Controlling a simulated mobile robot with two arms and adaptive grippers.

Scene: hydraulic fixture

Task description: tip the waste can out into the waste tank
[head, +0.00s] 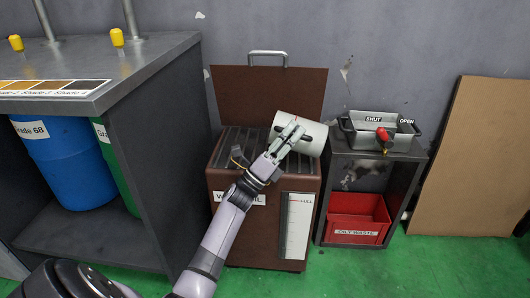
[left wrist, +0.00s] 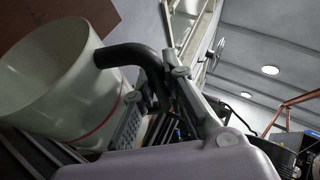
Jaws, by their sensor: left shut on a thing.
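The waste can (head: 312,137) is a pale cylinder tipped onto its side above the grated top of the brown waste tank (head: 257,234). In the left wrist view the can (left wrist: 55,85) shows its open mouth, a red band and a black handle (left wrist: 128,53). My left gripper (head: 291,136) is shut on the can, with its fingers at the handle in the left wrist view (left wrist: 155,95). The tank's lid (head: 262,92) stands open behind it. I cannot see any liquid pouring. My right gripper is in neither view.
Right of the tank stands a dark stand with a grey tray (head: 365,132) marked SHUT and OPEN and a red-knobbed valve (head: 383,134). A red OILY WASTE bin (head: 358,215) sits beneath. A grey bench (head: 165,80) with drums is at left. Cardboard (head: 475,160) leans at right.

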